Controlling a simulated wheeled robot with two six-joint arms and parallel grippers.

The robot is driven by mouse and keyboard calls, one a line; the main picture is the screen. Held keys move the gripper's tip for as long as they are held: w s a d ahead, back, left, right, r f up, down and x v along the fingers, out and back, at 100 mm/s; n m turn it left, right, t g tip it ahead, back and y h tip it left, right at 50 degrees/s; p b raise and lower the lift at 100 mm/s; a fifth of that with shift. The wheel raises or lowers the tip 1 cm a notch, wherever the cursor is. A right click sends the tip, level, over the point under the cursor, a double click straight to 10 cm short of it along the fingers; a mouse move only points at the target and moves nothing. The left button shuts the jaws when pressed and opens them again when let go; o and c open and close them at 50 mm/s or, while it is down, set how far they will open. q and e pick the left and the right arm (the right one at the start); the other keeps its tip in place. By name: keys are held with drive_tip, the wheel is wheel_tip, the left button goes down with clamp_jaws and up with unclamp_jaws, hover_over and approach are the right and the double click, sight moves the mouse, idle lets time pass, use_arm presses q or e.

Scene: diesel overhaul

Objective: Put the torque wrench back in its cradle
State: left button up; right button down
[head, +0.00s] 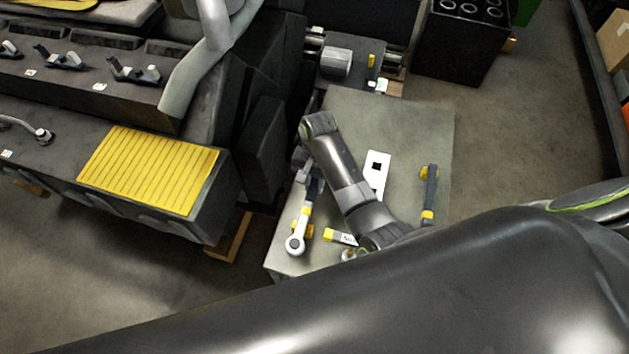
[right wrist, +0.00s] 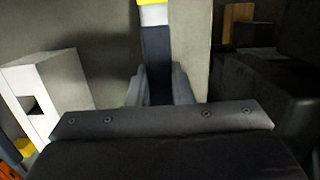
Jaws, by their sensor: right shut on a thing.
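The torque wrench (head: 296,243) has a silver round head, a yellow band and a dark handle. It is at the left front of the grey table, head toward the near edge. My right gripper (head: 304,175) is shut on its dark handle. In the right wrist view my right gripper (right wrist: 159,90) has a finger on each side of the handle (right wrist: 156,52). Small yellow pieces (head: 310,232) show beside the wrench near its head, possibly parts of the cradle. I cannot tell whether the wrench rests in them. My left gripper is not in view.
A white block with a square hole (head: 377,167) stands mid-table (head: 415,125). A dark bar with yellow parts (head: 430,193) lies at the right. A yellow-and-white labelled item (head: 341,237) is near the front. The dark engine (head: 262,140) borders the left.

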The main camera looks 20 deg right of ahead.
drive_tip(key=shift+f+b, duration=0.35)
drive_tip(key=shift+f, duration=0.45)
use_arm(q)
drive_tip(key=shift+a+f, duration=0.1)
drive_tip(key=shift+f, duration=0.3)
use_arm(e)
drive_tip(key=c, duration=1.2)
unclamp_jaws()
drive_tip(key=shift+f, duration=0.1)
